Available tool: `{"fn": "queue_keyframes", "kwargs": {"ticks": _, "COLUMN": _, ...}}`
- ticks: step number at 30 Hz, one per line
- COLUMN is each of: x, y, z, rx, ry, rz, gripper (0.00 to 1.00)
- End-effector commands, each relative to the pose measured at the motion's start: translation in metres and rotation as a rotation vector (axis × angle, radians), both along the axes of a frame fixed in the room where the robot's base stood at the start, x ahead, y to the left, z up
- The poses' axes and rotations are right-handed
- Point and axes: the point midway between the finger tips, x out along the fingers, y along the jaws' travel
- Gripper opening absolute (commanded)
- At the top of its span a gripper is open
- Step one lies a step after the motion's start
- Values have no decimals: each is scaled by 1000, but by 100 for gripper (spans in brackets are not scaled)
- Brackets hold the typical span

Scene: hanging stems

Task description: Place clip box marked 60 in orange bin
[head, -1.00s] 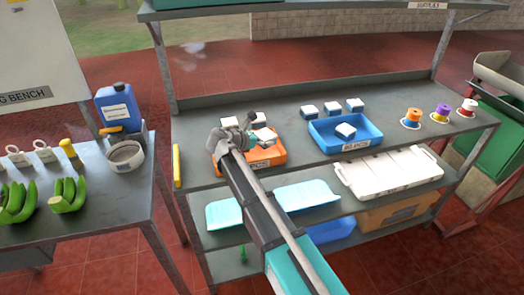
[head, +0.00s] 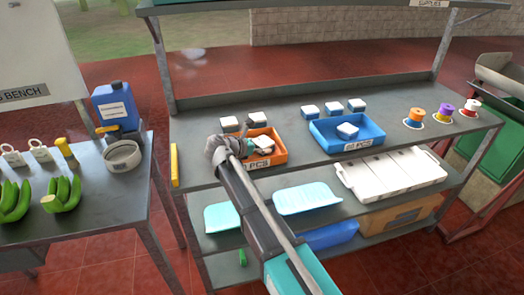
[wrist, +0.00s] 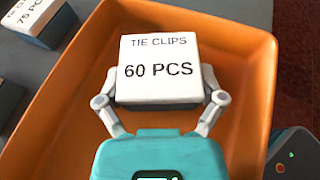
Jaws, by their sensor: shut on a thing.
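The clip box marked 60 (wrist: 158,70) is white-topped and reads "TIE CLIPS 60 PCS" in the wrist view. My gripper (wrist: 160,98) is shut on it, one finger on each side. The box is inside the outline of the orange bin (wrist: 245,100); whether it touches the bin floor cannot be told. In the head view, the orange bin (head: 279,152) stands on the bench top with a "PCS" label on its front. My gripper (head: 245,147) is over its left part, and the box (head: 260,146) is partly hidden by it.
Two white-topped boxes (head: 257,118) stand behind the orange bin; one reads "75 PCS" in the wrist view (wrist: 38,18). A blue bin (head: 372,136) to the right holds one box, with three boxes behind it. Colored spools (head: 442,112) stand at far right.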

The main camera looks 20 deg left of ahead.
Motion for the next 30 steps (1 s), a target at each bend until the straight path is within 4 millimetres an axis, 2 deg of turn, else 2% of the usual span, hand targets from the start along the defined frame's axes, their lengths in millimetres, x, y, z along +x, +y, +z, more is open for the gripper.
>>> {"fn": "queue_keyframes", "kwargs": {"ticks": 15, "x": 0, "y": 0, "z": -5, "rx": 0, "ry": 0, "rz": 0, "gripper": 40}}
{"fn": "queue_keyframes", "kwargs": {"ticks": 16, "x": 0, "y": 0, "z": -5, "rx": 0, "ry": 0, "rz": 0, "gripper": 89}}
{"fn": "queue_keyframes", "kwargs": {"ticks": 18, "x": 0, "y": 0, "z": -4, "rx": 0, "ry": 0, "rz": 0, "gripper": 100}}
{"fn": "queue_keyframes", "kwargs": {"ticks": 30, "x": 0, "y": 0, "z": -4, "rx": 0, "ry": 0, "rz": 0, "gripper": 100}}
